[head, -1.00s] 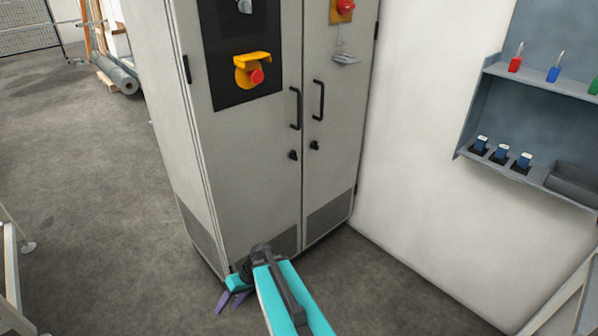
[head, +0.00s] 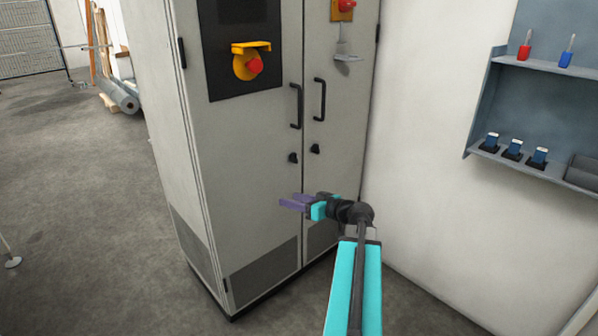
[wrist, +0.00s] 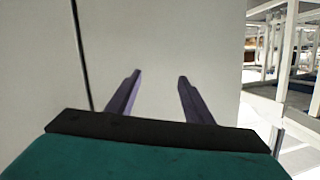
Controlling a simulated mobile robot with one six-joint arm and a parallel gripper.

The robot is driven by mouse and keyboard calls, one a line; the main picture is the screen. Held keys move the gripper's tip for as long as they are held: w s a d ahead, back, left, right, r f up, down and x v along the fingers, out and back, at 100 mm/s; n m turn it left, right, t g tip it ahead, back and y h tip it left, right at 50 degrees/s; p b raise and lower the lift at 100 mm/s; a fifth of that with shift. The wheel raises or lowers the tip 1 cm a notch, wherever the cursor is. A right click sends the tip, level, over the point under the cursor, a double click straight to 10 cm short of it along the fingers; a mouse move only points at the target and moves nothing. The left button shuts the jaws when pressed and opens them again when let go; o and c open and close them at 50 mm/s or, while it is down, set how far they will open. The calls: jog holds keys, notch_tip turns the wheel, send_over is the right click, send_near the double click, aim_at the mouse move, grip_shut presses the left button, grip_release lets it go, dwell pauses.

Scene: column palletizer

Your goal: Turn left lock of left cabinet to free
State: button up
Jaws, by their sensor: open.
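The grey two-door cabinet (head: 235,180) fills the middle of the head view. Its left lock (head: 293,158) is a small black knob on the left door, below the left handle (head: 296,106). A similar right lock (head: 315,149) sits on the right door. The left lock is too small for me to read its exact turn. My gripper (head: 284,202) is open and empty, its purple fingers pointing left, below the left lock and apart from it. In the wrist view the two fingers (wrist: 158,78) stand apart before a pale surface with a dark vertical line. No lock shows there.
A yellow-and-red switch (head: 250,64) is on the left door's black panel. The right handle (head: 319,99) and a hanging padlock-like piece (head: 347,57) are on the right door. A wall shelf (head: 530,150) with small tools is at right.

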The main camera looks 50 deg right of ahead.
aim_at(297, 160)
jog(key=s+d+r+t+h+b, duration=0.2)
jog(key=s+d+r, duration=0.4)
jog(key=d+r, duration=0.2)
jog(key=shift+s+d+r+t+h, duration=0.2)
jog(key=shift+s+d+t+h, duration=0.1)
jog(key=shift+d+h, duration=0.1)
jog(key=shift+w, duration=0.15)
jog(key=w, duration=0.4)
jog(key=w+b, duration=0.1)
jog(key=w, duration=0.4)
jog(key=w+d+b, duration=0.1)
jog(key=w, duration=0.3)
jog(key=shift+w, duration=0.25)
jog(key=shift+c, duration=0.4)
